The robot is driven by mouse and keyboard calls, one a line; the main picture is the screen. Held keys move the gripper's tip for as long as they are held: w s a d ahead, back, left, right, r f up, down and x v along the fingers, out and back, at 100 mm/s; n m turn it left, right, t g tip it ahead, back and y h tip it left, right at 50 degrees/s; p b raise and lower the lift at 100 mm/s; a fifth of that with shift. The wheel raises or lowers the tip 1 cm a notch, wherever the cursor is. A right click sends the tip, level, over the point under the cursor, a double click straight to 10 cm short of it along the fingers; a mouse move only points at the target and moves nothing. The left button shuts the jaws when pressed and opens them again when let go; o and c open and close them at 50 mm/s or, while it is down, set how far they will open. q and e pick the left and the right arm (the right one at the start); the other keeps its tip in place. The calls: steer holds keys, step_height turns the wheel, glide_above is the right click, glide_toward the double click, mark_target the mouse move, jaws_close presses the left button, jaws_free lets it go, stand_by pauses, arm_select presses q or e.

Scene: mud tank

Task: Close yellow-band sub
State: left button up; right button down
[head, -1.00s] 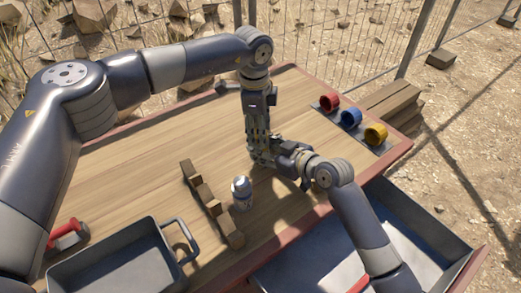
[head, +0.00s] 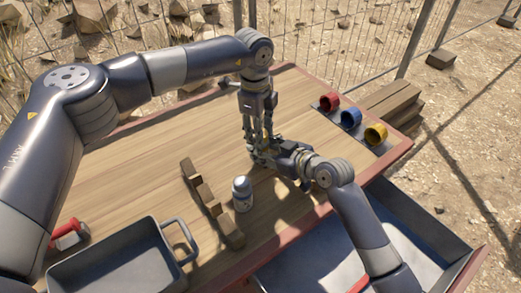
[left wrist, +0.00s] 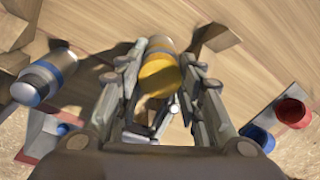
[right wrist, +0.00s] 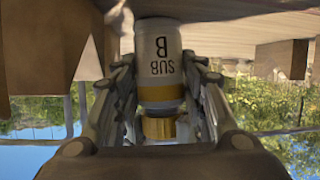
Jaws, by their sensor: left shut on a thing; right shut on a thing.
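The yellow-band sub is a pale cylinder marked "SUB B" (right wrist: 159,62) with a yellow band. It sits between the fingers of my right gripper (right wrist: 160,105), its lettering upside down in the right wrist view. A yellow cap (right wrist: 158,128) is in line with its banded end; a narrow pale strip shows between them, and I cannot tell whether it is seated. My left gripper (left wrist: 160,85) is shut on the yellow cap, which also shows in the left wrist view (left wrist: 160,76). In the head view the left gripper (head: 258,142) and right gripper (head: 272,155) meet above the table, hiding the sub.
A blue-banded sub (head: 242,194) stands beside a notched wooden rack (head: 210,204). Red (head: 329,101), blue (head: 350,118) and yellow (head: 376,134) cups sit on a plate at right. A grey handled bin (head: 120,264) and a red-handled item (head: 68,233) are at lower left.

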arm_select(q)
steer(key=o, duration=1.2)
steer(key=shift+c, duration=0.2)
steer(key=shift+r, duration=0.1)
steer(key=shift+s+a+r, duration=0.1)
steer(key=shift+s+r, duration=0.05)
steer(key=shift+r, duration=2.05)
steer(key=shift+c, duration=0.3)
steer(key=shift+s+a+r+m, duration=0.1)
steer(key=shift+r+m, duration=0.25)
steer(key=shift+r, duration=0.6)
steer(key=shift+s+r+m, duration=0.1)
steer(key=shift+r+m, duration=0.25)
steer(key=shift+r, duration=0.55)
